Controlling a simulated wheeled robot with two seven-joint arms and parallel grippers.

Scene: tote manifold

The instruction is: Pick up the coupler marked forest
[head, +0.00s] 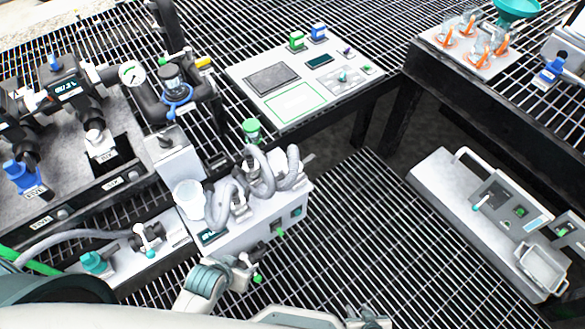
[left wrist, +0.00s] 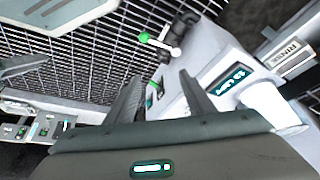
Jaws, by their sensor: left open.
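No marking that reads forest is legible in either view, so I cannot tell which part is that coupler. A green-capped part (head: 252,131) stands behind the white box (head: 262,225) with grey hoses. A small green block (head: 297,41) sits beside a blue block (head: 319,31) on the back panel. My left gripper (left wrist: 161,76) is open, with its fingers over the white box edge near its display and nothing seen between them. A green-and-white-ended lever (left wrist: 160,44) shows beyond the fingertips. My right gripper (head: 368,317) is partly cut off at the head view's bottom edge.
A white cup (head: 188,198) stands at the box's left end. Black pipework with a gauge (head: 132,75) fills the left. A light panel (head: 300,80) lies behind. A handled control unit (head: 480,215) lies right. Bare grating (head: 350,230) lies between.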

